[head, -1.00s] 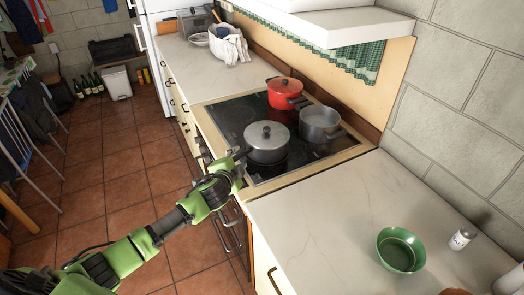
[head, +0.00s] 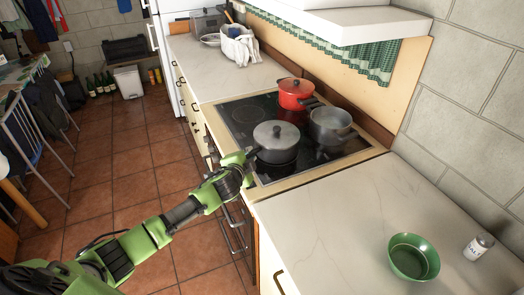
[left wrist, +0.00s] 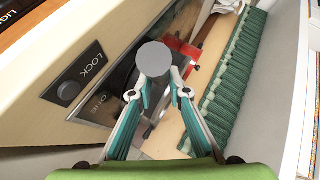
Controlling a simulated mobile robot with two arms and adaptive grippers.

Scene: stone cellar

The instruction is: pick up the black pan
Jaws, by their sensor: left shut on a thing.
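The black pan (head: 278,156) has a dark body, a grey lid with a round knob, and a handle pointing to the front left. It is at the front of the hob and looks slightly raised above the glass. My left gripper (head: 249,160) is at its handle, shut on it; the fingers hide most of the handle. In the left wrist view my left gripper's fingers (left wrist: 155,85) close around the handle, whose round grey end (left wrist: 153,58) faces the camera. My right gripper is not in view.
A red pot (head: 295,95) and a grey pot (head: 330,126) stand close behind and right of the pan on the hob (head: 240,112). A green bowl (head: 413,257) and a salt shaker (head: 478,246) are on the right counter. A hood (head: 345,25) overhangs the back.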

